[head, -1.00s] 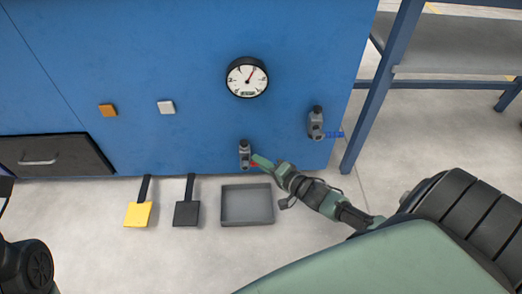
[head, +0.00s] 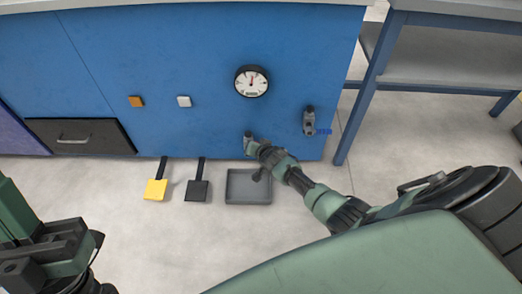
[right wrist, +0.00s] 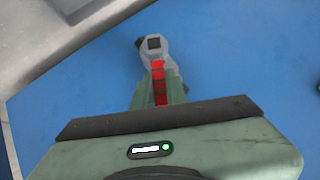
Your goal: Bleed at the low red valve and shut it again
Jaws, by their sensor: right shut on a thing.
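The low valve (head: 248,137) has a grey body and sits low on the blue cabinet front, above a grey tray. In the right wrist view the valve body (right wrist: 153,52) shows with its red handle (right wrist: 158,80) running down from it. My right gripper (right wrist: 158,92) is shut on the red handle, its green fingers around it. In the head view my right gripper (head: 262,150) covers the handle. The round gauge (head: 251,81) above has a red needle pointing nearly straight up. Part of my left arm shows at the lower left; its fingertips are not clear.
The grey tray (head: 248,187) lies on the floor under the valve. A second valve (head: 309,121) with a blue handle is to the right. Yellow (head: 155,190) and black (head: 197,191) pedals stand left of the tray. Orange (head: 136,101) and white (head: 184,101) buttons and a drawer (head: 78,137) are further left.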

